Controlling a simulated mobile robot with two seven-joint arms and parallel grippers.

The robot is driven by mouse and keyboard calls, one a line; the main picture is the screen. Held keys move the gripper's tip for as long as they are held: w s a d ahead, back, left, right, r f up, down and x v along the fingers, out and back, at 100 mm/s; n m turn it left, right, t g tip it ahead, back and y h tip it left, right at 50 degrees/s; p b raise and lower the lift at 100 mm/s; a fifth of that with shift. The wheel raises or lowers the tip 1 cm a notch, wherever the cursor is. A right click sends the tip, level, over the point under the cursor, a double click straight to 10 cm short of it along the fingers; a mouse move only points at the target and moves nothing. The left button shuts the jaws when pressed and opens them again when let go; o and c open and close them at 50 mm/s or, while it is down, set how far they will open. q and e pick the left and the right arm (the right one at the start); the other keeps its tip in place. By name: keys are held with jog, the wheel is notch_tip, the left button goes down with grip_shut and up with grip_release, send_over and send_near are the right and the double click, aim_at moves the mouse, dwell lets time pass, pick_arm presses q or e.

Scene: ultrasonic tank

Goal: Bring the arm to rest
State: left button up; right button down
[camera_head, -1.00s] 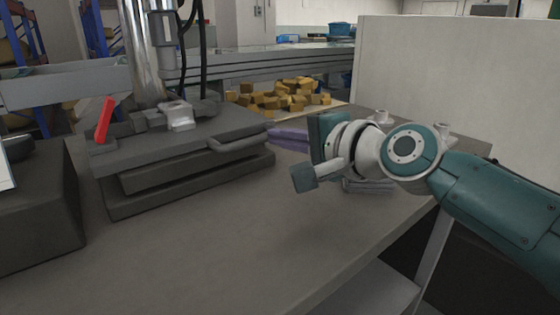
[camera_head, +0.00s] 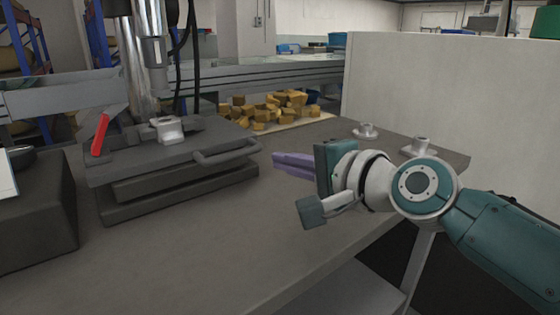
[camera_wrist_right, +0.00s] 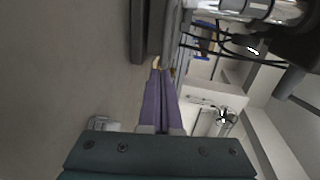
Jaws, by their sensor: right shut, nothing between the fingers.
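My right gripper (camera_head: 294,163) has purple fingers and is above the right part of the grey table (camera_head: 225,240). In the head view it points left, towards the dark press (camera_head: 180,185), and is apart from it. In the right wrist view the two fingers of the gripper (camera_wrist_right: 160,75) lie together with nothing between them. My teal and white right arm comes in from the right edge. My left gripper is not in view.
A light metal part (camera_head: 166,130) sits on the press, which has a red handle (camera_head: 100,134). Two metal parts (camera_head: 366,131) (camera_head: 421,147) stand at the table's back right, by a pale partition (camera_head: 440,90). Yellow blocks (camera_head: 270,107) lie behind. The front table is clear.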

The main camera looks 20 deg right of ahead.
jog(key=s+a+r+n+g+p, duration=0.25)
jog(key=s+n+p, duration=0.3)
jog(key=s, duration=0.35)
jog(key=s+a+r+n+g+p, duration=0.1)
jog(key=s+r+n+g+p, duration=0.25)
jog(key=s+p, duration=0.45)
jog(key=s+d+r+n+g+h+p, duration=0.3)
jog(key=s+r+p, duration=0.15)
jog(key=s, duration=0.35)
jog(key=s+d+r+n+g+h+p, duration=0.25)
jog(key=s+d+r+n+p, duration=0.2)
jog(key=s, duration=0.45)
pick_arm(q)
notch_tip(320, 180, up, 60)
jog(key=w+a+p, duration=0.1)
jog(key=p, duration=3.5)
pick_arm(e)
notch_tip(320, 180, up, 36)
jog(key=w, duration=0.1)
jog(key=shift+a+f+m+t, duration=0.2)
jog(key=shift+a+m+t, duration=0.15)
jog(key=shift+a, duration=0.1)
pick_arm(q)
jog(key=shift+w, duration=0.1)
